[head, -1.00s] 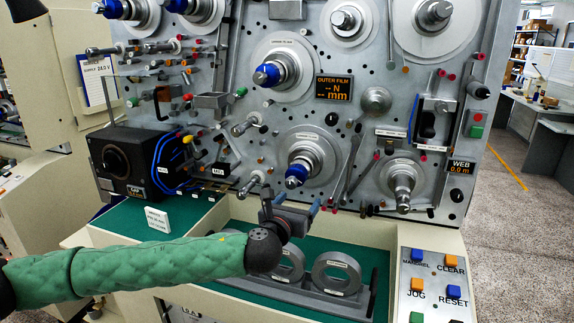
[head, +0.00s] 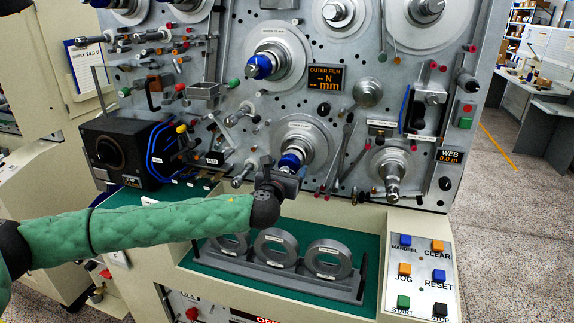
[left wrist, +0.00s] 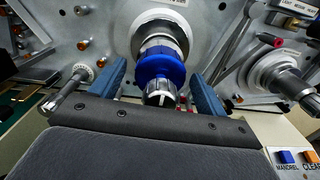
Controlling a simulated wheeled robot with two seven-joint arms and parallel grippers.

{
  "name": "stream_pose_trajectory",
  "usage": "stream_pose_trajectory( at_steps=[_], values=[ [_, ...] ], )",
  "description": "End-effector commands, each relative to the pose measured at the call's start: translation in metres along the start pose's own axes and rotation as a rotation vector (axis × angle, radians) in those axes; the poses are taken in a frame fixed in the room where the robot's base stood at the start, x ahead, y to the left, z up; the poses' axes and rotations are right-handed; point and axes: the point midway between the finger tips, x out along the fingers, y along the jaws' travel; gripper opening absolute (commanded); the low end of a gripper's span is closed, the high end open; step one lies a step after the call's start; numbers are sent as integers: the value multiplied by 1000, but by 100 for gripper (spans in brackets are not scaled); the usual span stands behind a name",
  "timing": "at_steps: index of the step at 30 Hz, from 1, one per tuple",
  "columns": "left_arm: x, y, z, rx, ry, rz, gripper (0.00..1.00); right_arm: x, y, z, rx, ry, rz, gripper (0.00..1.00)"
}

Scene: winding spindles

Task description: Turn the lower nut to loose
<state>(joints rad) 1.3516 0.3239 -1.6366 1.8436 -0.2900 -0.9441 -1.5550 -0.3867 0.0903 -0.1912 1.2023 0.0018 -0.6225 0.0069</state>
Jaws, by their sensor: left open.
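The lower nut is a blue ring (head: 290,161) on the metal spindle at the centre of the machine's lower middle disc (head: 305,140). In the left wrist view the blue nut (left wrist: 160,67) sits behind a silver and black spindle end (left wrist: 161,93). My left gripper (head: 281,174) is right in front of this spindle in the head view and hides part of it. In the left wrist view its two blue fingers (left wrist: 161,88) stand apart, one on each side of the spindle end. They do not visibly touch the nut. My right gripper is not in view.
An upper spindle with its own blue nut (head: 260,66) is above. Another spindle (head: 392,182) projects at the lower right. Grey rings stand in a rack (head: 290,281) below my arm. A button panel (head: 421,275) is at the lower right. Small rollers (head: 232,135) project left of the spindle.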

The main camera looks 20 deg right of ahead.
Motion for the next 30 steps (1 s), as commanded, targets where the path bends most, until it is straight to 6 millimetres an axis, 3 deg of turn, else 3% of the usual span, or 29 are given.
stream_pose_trajectory(
  at_steps=[12,19,30],
  values=[
    [6,0,-1,0,0,0,75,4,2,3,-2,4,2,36],
    [6,0,0,0,0,0,32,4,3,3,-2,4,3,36],
    [6,0,-3,-48,1,0,30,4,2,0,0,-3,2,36]
  ],
)
